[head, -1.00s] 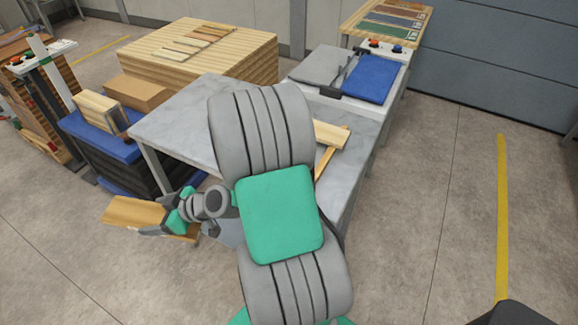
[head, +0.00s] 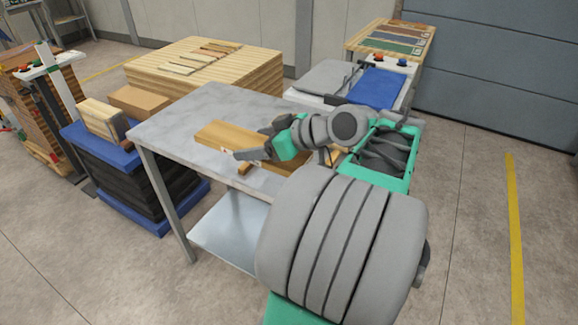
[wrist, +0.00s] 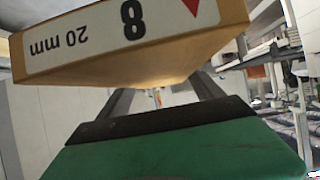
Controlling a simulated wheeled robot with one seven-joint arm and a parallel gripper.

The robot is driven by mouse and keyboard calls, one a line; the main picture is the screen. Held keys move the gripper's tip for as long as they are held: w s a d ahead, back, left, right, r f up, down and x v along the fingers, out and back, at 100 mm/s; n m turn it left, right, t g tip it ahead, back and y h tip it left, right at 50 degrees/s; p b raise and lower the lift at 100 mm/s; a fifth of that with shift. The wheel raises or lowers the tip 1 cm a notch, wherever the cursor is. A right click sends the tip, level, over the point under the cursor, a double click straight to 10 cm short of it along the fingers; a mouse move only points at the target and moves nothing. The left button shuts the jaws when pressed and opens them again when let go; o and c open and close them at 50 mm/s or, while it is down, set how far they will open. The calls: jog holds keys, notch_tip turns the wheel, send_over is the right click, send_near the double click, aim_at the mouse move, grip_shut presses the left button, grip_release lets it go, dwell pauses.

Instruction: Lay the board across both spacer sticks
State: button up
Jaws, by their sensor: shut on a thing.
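The wooden board (head: 222,133) is over the near part of the grey table in the head view. My gripper (head: 250,154) is shut on it from the right side. In the wrist view the board's labelled edge (wrist: 130,35) shows close up, reading "20 mm" and "8" with a red mark. The end of a light spacer stick (head: 244,168) shows at the board's near edge. A bit of wood (head: 335,154) shows behind my arm; I cannot tell whether it is the other stick. Whether the board touches a stick is unclear. My arm hides much of the table's right side.
The grey table (head: 185,115) has bare room at its left and back. A wood stack (head: 255,68) with loose strips stands behind. A blue-topped stack (head: 90,135) is at left. A machine with a blue pad (head: 382,85) stands at back right.

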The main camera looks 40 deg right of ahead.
jog(key=d+f, duration=0.3)
jog(key=d, duration=0.1)
jog(key=w+d+f+p, duration=0.1)
jog(key=d+f, duration=0.2)
jog(key=d, duration=0.1)
jog(key=d+f, duration=0.3)
jog(key=d, duration=0.1)
jog(key=shift+w+p, duration=0.35)
notch_tip(320, 180, down, 3)
jog(key=shift+d+r+p, duration=0.15)
jog(key=shift+r+p, duration=0.05)
jog(key=shift+p, duration=0.1)
jog(key=shift+f, duration=0.35)
jog(key=shift+f, duration=0.1)
jog(key=shift+f+b, duration=0.15)
jog(key=shift+b, duration=0.15)
jog(key=o, duration=1.7)
